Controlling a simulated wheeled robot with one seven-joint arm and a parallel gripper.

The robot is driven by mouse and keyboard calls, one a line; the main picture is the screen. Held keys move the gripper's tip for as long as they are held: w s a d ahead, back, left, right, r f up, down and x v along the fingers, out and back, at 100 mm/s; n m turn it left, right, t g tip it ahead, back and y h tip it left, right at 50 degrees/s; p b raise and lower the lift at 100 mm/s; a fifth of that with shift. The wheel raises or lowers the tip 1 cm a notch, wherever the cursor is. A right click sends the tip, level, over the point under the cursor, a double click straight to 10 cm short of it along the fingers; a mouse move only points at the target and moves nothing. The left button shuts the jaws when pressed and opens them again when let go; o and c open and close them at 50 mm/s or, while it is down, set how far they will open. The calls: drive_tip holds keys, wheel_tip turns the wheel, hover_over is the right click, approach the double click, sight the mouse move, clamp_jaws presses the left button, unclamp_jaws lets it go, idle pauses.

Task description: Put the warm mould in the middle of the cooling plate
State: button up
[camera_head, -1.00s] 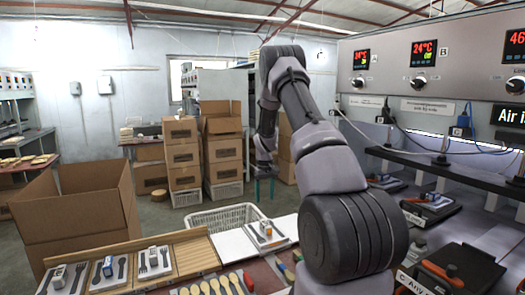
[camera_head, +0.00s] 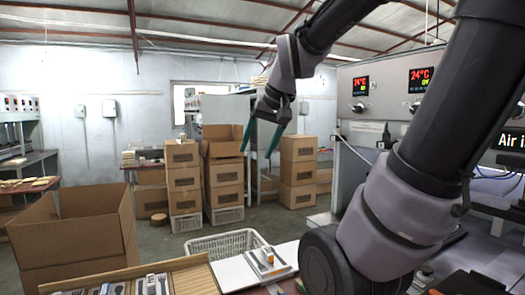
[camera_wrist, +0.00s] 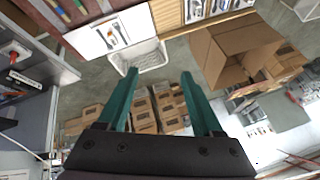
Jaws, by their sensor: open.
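A grey mould (camera_head: 267,262) with a small white and orange part on it lies on a white plate (camera_head: 229,272), which looks like the cooling plate. In the wrist view the mould (camera_wrist: 112,34) rests near the middle of the plate (camera_wrist: 84,42). Its underside contact is too small to judge finely. My gripper (camera_head: 257,153) is open, with two green fingers apart and nothing between them. It is raised well above and clear of the plate. The fingers (camera_wrist: 158,75) also frame empty space in the wrist view.
A white basket (camera_head: 222,243) stands behind the plate. A wooden rack (camera_head: 185,276) with several grey moulds is to its left. An open carton (camera_head: 75,235) stands at far left, with stacked boxes (camera_head: 184,180) behind. The press panel (camera_head: 385,85) is on the right.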

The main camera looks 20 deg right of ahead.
drive_tip(key=shift+m+t, duration=0.3)
drive_tip(key=shift+t, duration=0.2)
drive_tip(key=s, duration=0.2)
drive_tip(key=s+a, duration=0.1)
drive_tip(key=s, duration=0.2)
drive_tip(key=shift+s+a+f, duration=0.15)
drive_tip(key=shift+s, duration=0.2)
